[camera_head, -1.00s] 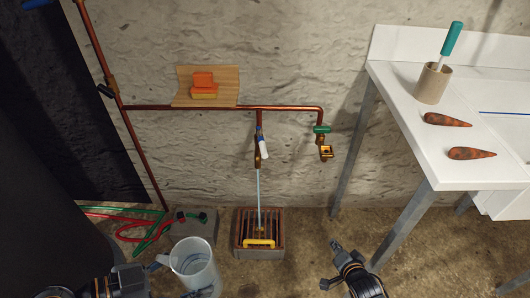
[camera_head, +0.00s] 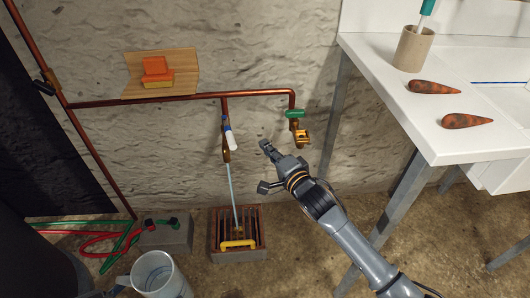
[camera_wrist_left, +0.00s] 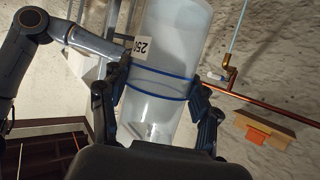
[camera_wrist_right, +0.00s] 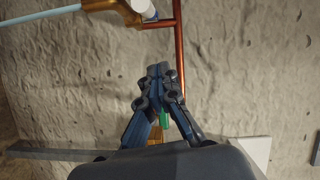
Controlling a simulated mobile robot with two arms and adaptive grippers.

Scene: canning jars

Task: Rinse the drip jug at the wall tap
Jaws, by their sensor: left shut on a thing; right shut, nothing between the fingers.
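The drip jug (camera_head: 160,272) is clear and has a side handle; it is at the bottom left of the head view, partly cut off.
A grated drain box (camera_head: 238,250) with a yellow bar stands under the stream. A second tap with a green handle (camera_head: 294,114) hangs right. A wooden shelf (camera_head: 185,70) holds orange and yellow blocks. Hoses (camera_head: 100,240) lie left. A white table (camera_head: 400,110) stands right.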

